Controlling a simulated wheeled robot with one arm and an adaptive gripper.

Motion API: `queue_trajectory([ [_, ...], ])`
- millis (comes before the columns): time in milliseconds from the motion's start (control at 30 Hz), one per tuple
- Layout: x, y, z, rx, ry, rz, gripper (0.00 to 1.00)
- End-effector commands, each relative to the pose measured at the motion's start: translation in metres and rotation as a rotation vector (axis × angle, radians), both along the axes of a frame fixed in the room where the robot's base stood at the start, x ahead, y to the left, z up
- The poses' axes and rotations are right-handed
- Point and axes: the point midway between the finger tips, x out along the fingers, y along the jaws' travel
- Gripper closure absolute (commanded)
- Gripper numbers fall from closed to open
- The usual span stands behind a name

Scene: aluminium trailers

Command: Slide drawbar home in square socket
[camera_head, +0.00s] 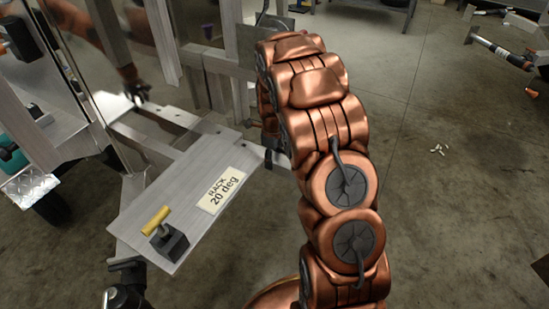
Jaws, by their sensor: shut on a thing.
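My copper arm arches through the middle of the view and hides much of the work area behind it. My gripper (271,152) shows only as a small dark part at the arm's left edge, beside the far right corner of the rack plate. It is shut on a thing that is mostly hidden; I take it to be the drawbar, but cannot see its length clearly. The square socket cannot be made out. Aluminium frame beams (217,62) of the trailer stand behind and left of the gripper.
A tilted plate labelled "RACK 20 deg" (142,208) carries a black block with a yellow handle (156,220). A shiny panel at upper left mirrors an arm. The concrete floor (450,230) on the right is mostly clear, with small white bits and tools farther back.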

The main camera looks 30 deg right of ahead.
Motion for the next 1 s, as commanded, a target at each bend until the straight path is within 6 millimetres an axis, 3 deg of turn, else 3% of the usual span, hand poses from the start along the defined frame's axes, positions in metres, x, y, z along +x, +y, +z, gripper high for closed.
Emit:
queue_trajectory([
  [1000, 0.016, 0.008, 0.002, -0.001, -0.003, 0.0, 1.0],
])
